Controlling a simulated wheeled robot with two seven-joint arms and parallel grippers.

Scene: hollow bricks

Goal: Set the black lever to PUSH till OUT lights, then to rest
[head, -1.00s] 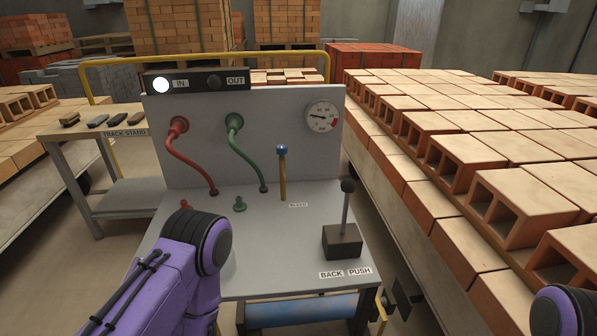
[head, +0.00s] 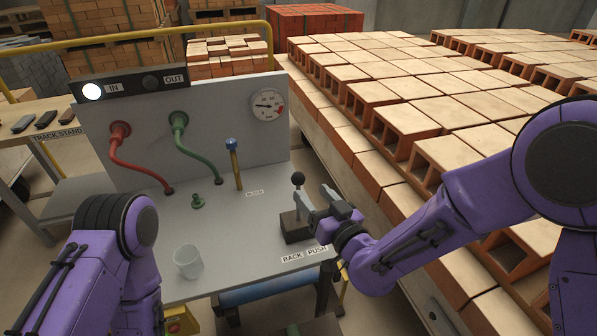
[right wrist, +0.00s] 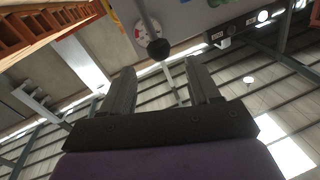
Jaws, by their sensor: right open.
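The black lever (head: 298,180) has a round knob and stands about upright on its dark base block at the bench's right front, behind the labels BACK and PUSH (head: 316,250). My right gripper (head: 312,194) is open at the lever, with its fingers partly covering the stem. In the right wrist view the black knob (right wrist: 158,48) shows just beyond the gap between the two open fingers (right wrist: 160,80); I cannot tell whether they touch the lever. The IN lamp (head: 92,91) is lit white. The OUT lamp (head: 151,82) is dark. My left gripper is out of view.
A pale cup (head: 187,262) stands on the bench's front left. A blue-topped bleed lever (head: 234,160), red hose (head: 140,170) and green hose (head: 186,150) are left of the black lever. A gauge (head: 268,105) is on the panel. Stacked hollow bricks (head: 385,125) fill the right side.

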